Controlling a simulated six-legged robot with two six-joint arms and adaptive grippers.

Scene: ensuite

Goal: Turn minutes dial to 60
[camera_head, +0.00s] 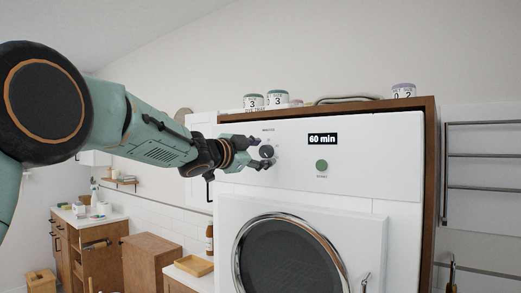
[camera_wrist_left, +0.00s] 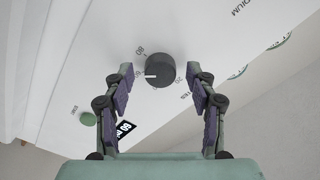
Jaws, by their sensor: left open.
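The minutes dial (camera_head: 266,151) is a dark round knob on the white front panel of the machine. In the left wrist view the dial (camera_wrist_left: 160,68) sits between my fingers, with a white pointer line toward the left and printed number marks around it. My left gripper (camera_head: 262,152) is open, one finger on each side of the dial; contact is not clear. It also shows in the left wrist view (camera_wrist_left: 159,72). The black display (camera_head: 323,139) reads "60 min". My right gripper is not in view.
A green button (camera_head: 321,166) is below the display, right of the dial. The round glass door (camera_head: 290,262) is lower down. A metal rail rack (camera_head: 483,155) hangs at right.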

